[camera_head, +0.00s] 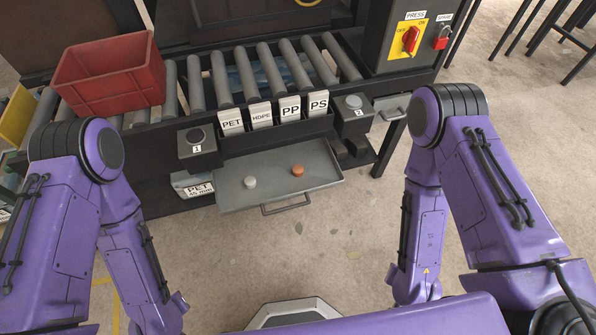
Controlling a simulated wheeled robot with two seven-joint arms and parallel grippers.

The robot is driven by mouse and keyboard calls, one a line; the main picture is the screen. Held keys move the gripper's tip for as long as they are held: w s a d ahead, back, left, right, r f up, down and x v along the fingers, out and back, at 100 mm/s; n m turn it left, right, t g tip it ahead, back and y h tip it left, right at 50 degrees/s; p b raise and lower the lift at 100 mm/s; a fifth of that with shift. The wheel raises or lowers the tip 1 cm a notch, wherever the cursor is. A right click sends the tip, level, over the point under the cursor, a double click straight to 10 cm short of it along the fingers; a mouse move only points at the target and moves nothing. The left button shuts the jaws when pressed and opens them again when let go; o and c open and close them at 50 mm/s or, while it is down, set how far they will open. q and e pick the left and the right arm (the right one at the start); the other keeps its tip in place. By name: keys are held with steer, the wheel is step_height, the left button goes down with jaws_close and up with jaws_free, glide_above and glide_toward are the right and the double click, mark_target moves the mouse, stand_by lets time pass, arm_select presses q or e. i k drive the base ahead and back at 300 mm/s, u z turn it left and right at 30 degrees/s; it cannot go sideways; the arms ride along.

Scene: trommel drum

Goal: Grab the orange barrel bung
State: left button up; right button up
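The orange barrel bung (298,171) is a small round piece lying in the right part of an open grey metal drawer (277,195). A similar pale grey bung (250,182) lies to its left in the same drawer. My two purple arms come in from the left and right with their elbows raised. Neither gripper shows in the head view; both lower arms run down toward the bottom of the picture, away from the drawer. Nothing touches the orange bung.
A roller conveyor (270,70) stands behind the drawer, with a red crate (108,75) on its left. Button boxes 1 (198,143) and 2 (352,114) flank a row of label cards (262,115). A press switch box (412,38) is at right. Open floor lies before the drawer.

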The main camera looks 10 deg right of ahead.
mark_target(298, 169)
steer(key=z, duration=2.3)
steer(key=i, duration=1.9)
steer(key=u, duration=3.85)
steer(key=i, duration=0.55)
steer(key=z, duration=0.05)
